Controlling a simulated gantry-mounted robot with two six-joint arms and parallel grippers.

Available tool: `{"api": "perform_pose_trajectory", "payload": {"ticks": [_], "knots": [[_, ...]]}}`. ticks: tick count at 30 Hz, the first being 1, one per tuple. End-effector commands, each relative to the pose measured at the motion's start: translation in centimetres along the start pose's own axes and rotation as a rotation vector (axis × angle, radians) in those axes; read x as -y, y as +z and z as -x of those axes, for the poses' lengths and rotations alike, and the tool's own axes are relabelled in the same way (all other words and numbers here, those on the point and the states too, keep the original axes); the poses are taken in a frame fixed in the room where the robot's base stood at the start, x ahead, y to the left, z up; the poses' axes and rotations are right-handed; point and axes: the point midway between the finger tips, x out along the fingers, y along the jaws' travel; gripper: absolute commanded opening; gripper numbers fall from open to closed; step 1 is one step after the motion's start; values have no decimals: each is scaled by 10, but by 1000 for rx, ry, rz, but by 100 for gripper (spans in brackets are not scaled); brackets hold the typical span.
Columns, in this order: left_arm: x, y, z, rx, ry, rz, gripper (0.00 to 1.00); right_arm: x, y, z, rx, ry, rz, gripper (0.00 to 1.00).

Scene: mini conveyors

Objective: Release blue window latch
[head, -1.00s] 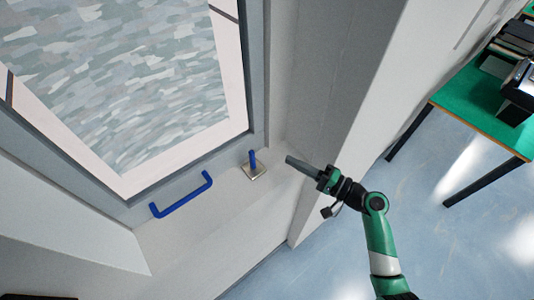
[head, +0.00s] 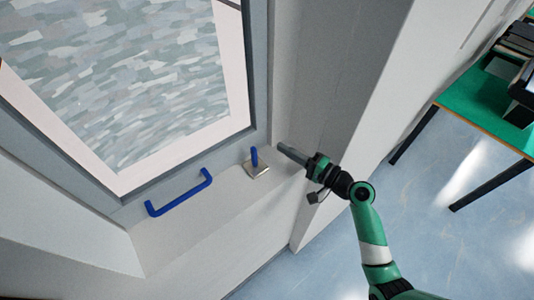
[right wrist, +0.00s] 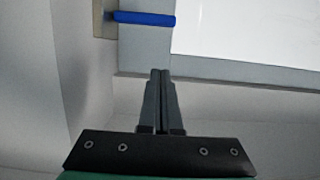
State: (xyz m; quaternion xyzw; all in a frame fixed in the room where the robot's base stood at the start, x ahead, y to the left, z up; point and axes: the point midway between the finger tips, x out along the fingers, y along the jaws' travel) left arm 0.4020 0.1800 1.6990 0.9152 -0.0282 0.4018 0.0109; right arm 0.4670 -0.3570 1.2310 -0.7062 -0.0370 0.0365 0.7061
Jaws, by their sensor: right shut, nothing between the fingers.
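The blue window latch (head: 254,157) stands on a small square beige plate (head: 257,168) on the window frame's lower part. In the right wrist view the latch (right wrist: 145,18) is a blue bar at the top, reaching right from its plate (right wrist: 104,18). My right gripper (head: 281,148) is shut and empty, just right of the latch and apart from it. Its closed fingers also show in the right wrist view (right wrist: 160,75), pointing up below the latch with a gap between. My left gripper is not in view.
A blue handle (head: 179,195) sits on the frame left of the latch. The window pane (head: 130,80) fills the upper left. A grey wall edge (head: 375,110) stands close behind my right arm. A green table (head: 475,105) with dark objects is at the right.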

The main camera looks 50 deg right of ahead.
Motion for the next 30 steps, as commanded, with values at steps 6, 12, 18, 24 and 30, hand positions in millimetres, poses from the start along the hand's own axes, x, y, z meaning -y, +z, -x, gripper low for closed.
{"api": "perform_pose_trajectory", "payload": {"ticks": [6, 12, 18, 24, 30], "knots": [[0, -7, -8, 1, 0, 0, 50, 3, 16, -34, 5, 2, -1, 0], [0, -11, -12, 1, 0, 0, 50, 1, 36, -38, 1, 1, -1, 0], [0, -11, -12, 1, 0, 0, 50, 0, 39, -39, 0, 1, 0, 0], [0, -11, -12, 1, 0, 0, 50, 0, 39, -39, 0, 1, 1, 0], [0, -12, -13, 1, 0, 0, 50, 1, 45, -43, 10, 5, 23, 0]]}}
